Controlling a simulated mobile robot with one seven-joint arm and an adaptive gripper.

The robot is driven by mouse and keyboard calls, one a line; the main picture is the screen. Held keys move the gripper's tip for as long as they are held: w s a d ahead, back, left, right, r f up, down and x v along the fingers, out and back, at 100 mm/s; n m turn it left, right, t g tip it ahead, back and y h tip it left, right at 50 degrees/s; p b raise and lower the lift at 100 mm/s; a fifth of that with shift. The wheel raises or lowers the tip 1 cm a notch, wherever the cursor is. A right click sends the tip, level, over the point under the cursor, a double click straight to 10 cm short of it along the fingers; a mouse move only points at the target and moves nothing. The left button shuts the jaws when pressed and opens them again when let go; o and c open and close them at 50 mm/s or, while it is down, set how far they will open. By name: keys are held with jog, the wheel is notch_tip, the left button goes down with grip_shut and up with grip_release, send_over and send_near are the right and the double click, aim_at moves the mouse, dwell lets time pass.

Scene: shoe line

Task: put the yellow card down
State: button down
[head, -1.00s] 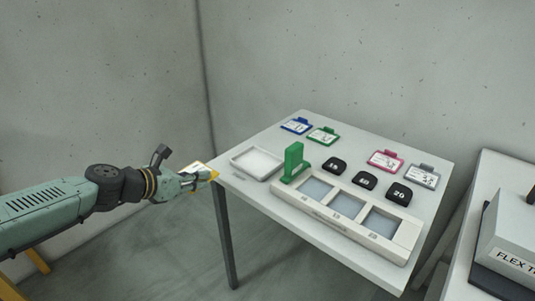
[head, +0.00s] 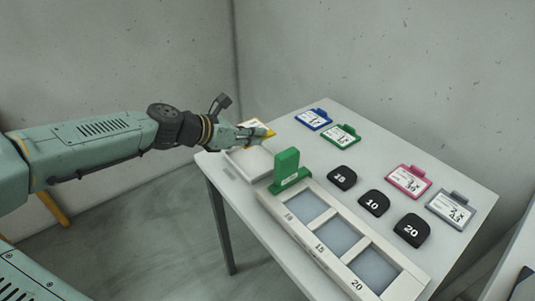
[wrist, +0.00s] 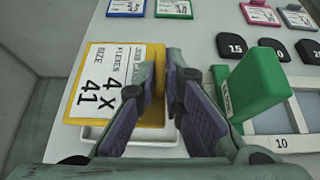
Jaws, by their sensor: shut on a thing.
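The yellow card (wrist: 103,86) has a yellow border and a white label reading "4 X 41". My gripper (wrist: 168,72) is shut on its right edge in the wrist view. In the head view my gripper (head: 262,135) is at the table's far left corner, over the shallow white tray (head: 252,167), and the yellow card (head: 258,123) shows partly behind the fingers. In the wrist view the card covers much of the white tray (wrist: 152,138). I cannot tell whether the card touches the tray or is just above it.
A green upright block (head: 286,167) stands beside the tray at the end of a rack (head: 325,244) with three recesses. Black blocks 15 (head: 342,178), 10 (head: 373,203) and 20 (head: 412,229) lie behind it. Blue (head: 313,119), green (head: 341,135), pink (head: 408,181) and grey (head: 451,208) cards lie farther back.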

aim_at(257, 171)
jog(key=shift+w+d, duration=0.15)
jog(key=shift+d, duration=0.1)
notch_tip(257, 171, down, 10)
jog(key=b, duration=0.7)
jog(key=shift+d+f, duration=0.1)
jog(key=c, duration=2)
grip_release()
